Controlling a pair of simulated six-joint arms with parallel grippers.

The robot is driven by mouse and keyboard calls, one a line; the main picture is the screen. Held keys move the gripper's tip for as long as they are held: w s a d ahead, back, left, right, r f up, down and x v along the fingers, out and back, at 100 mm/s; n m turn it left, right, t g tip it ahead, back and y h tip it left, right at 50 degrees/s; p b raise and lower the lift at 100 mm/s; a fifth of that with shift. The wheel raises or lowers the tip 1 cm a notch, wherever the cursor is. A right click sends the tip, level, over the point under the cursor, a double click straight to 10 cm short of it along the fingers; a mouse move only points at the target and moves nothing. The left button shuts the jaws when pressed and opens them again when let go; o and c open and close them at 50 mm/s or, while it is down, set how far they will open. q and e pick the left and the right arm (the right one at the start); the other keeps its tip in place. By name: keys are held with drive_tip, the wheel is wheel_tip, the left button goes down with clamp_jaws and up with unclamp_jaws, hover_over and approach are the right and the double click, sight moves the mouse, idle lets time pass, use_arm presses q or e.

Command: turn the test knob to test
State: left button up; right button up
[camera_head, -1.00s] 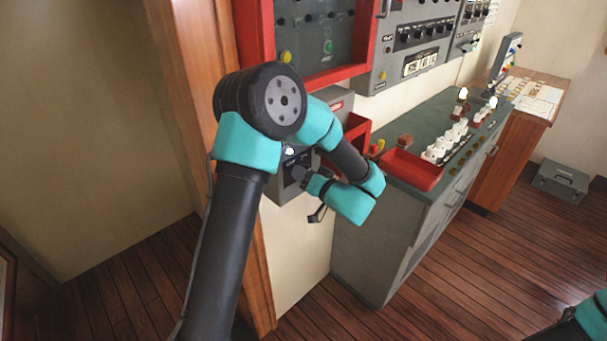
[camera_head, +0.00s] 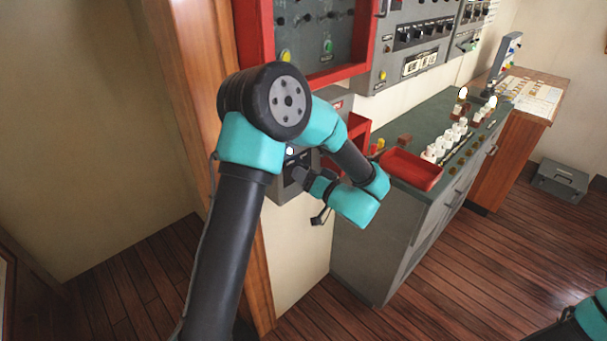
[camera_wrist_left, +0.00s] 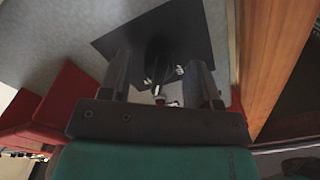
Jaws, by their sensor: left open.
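The test knob (camera_wrist_left: 160,62) shows dark on a square black plate (camera_wrist_left: 190,30) in the left wrist view. It stands between the two fingers of my left gripper (camera_wrist_left: 162,80), which is open; I cannot tell whether either finger touches it. Small white marks show on the plate near the knob, too small to read. In the head view my left gripper (camera_head: 300,178) is in front of the grey box (camera_head: 285,190) on the wall, and the knob is hard to make out there. My right gripper is not in view; only part of that arm shows at the lower right.
A red-framed panel (camera_head: 318,75) is above the grey box. A wooden post (camera_head: 190,110) stands to its left. To the right is a console with a red tray (camera_head: 411,169) and several white levers. The floor in front is clear.

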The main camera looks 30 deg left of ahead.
use_arm(q)
drive_tip(key=v, duration=1.6)
drive_tip(key=shift+s, duration=0.1)
drive_tip(key=w+a+f+m+t+h, duration=0.25)
drive_tip(key=f+h, duration=0.35)
drive_tip(key=f, duration=0.4)
drive_tip(key=w+a+f+m+t+h, duration=0.2)
drive_tip(key=a+f+t+h, duration=0.25)
drive_tip(key=f, duration=0.45)
drive_tip(key=s+d+f+g+h, duration=0.1)
drive_tip(key=s+f+g+h, duration=0.4)
drive_tip(key=s, duration=0.5)
drive_tip(key=s+d+f+m+g+h, duration=0.1)
drive_tip(key=s+f+g+h, duration=0.4)
drive_tip(key=s+f, duration=0.5)
drive_tip(key=shift+d+f+g+h, duration=0.25)
drive_tip(key=shift+f+g+h, duration=0.05)
drive_tip(key=shift+g+h, duration=0.15)
drive_tip(key=shift+m, duration=0.25)
drive_tip(key=shift+c, duration=0.3)
